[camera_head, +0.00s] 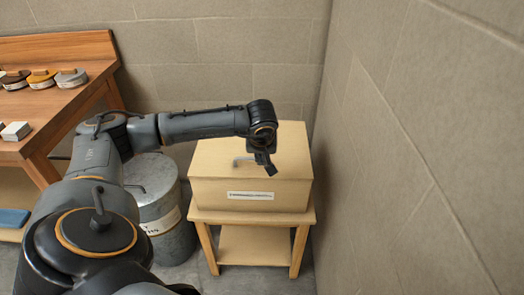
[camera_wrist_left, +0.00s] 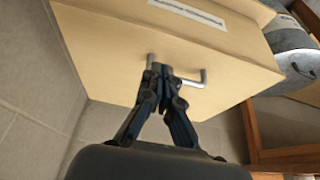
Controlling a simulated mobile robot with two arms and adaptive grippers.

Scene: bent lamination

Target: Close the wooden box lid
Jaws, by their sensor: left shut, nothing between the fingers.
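The pale wooden box (camera_head: 212,192) stands on a small wooden table, with a white label on its front. Its lid (camera_head: 290,150) lies flat across the top, and I see no gap under it. A grey metal handle (camera_head: 238,160) sits on the lid and also shows in the left wrist view (camera_wrist_left: 202,78). My left gripper (camera_head: 268,165) is shut and empty over the lid, just right of the handle. In the left wrist view, the fingertips (camera_wrist_left: 162,73) overlap the handle; I cannot tell whether they touch it. My right gripper is out of view.
The small table (camera_head: 250,216) stands near the right wall (camera_head: 420,150). A grey metal drum (camera_head: 160,190) stands close on its left. A wooden workbench (camera_head: 60,105) with several round items is at the left. The back wall is close behind the box.

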